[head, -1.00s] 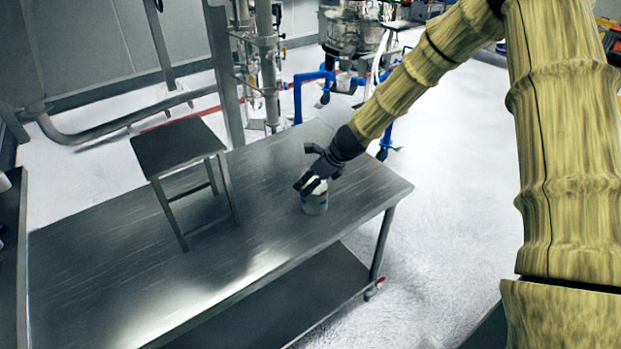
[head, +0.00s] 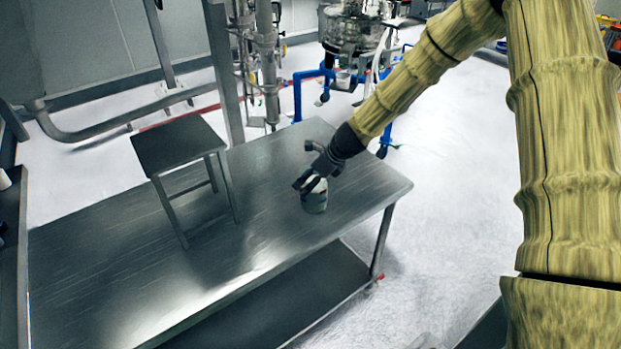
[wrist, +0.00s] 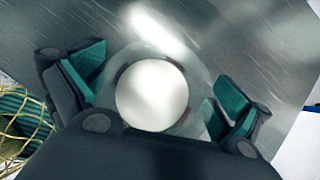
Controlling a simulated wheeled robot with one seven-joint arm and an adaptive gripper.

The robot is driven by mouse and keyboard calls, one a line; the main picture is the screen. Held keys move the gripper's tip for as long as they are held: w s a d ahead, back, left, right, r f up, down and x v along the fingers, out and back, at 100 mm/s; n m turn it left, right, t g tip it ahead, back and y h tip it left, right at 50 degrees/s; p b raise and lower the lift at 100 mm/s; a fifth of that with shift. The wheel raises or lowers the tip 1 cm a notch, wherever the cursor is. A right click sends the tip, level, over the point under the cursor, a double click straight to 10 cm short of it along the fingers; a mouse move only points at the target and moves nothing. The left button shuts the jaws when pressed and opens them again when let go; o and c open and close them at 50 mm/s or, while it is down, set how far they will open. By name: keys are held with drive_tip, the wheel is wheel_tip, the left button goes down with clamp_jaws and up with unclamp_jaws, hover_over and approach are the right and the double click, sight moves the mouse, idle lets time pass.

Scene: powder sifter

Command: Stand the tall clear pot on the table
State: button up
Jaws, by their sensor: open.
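The tall clear pot (head: 314,198) stands upright on the steel table (head: 270,235), near its right end. In the wrist view I look down on the pot's round pale top (wrist: 152,95), with a clear rim around it. My gripper (head: 308,182) is at the top of the pot. In the wrist view its teal-padded fingers are spread on either side of the pot, with the left finger apart from it and the right finger close to its edge. Whether the right finger touches the pot, I cannot tell. The gripper hides part of the pot's top in the head view.
A small steel stool-like stand (head: 180,145) is on the table to the left of the pot. Metal pipes and a blue-framed machine (head: 312,85) stand behind the table. The table's front and left surface is clear.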

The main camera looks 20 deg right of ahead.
drive_tip(key=b+v, duration=0.2)
drive_tip(key=v, duration=0.9)
drive_tip(key=shift+s+r, duration=0.2)
drive_tip(key=shift+r, duration=0.15)
drive_tip(key=shift+d, duration=0.1)
